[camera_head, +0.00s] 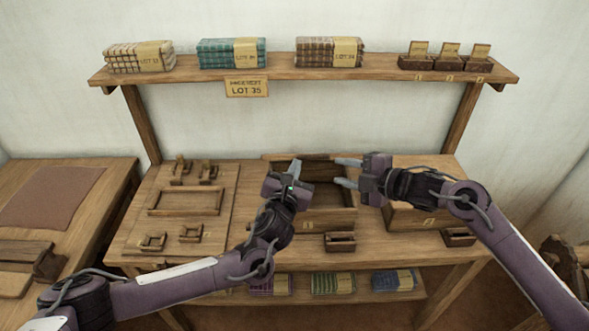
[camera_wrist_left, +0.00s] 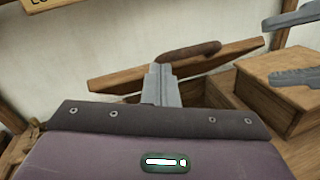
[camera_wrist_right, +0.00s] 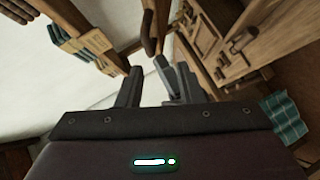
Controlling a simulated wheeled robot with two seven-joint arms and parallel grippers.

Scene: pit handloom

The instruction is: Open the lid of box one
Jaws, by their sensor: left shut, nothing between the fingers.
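Box one (camera_head: 335,218) is the wooden box in the middle of the table, and its dark interior shows from above. Its lid (camera_head: 275,157) stands raised at the back edge. The left wrist view shows the lid (camera_wrist_left: 115,84) as a tilted plank with a dark rounded piece on it. My left gripper (camera_head: 295,169) is shut and empty over the box's left part, its fingertips close to the lid; contact cannot be told. My right gripper (camera_head: 346,173) is open and empty above the box's right part. Its spread fingers also show in the left wrist view (camera_wrist_left: 292,48).
A second closed box (camera_head: 405,218) stands just right. A small open tray (camera_head: 340,243) sits in front, another (camera_head: 458,238) further right. Wooden fittings and a frame (camera_head: 185,202) lie on a board at left. A shelf (camera_head: 300,74) with cloth bundles runs above the back.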

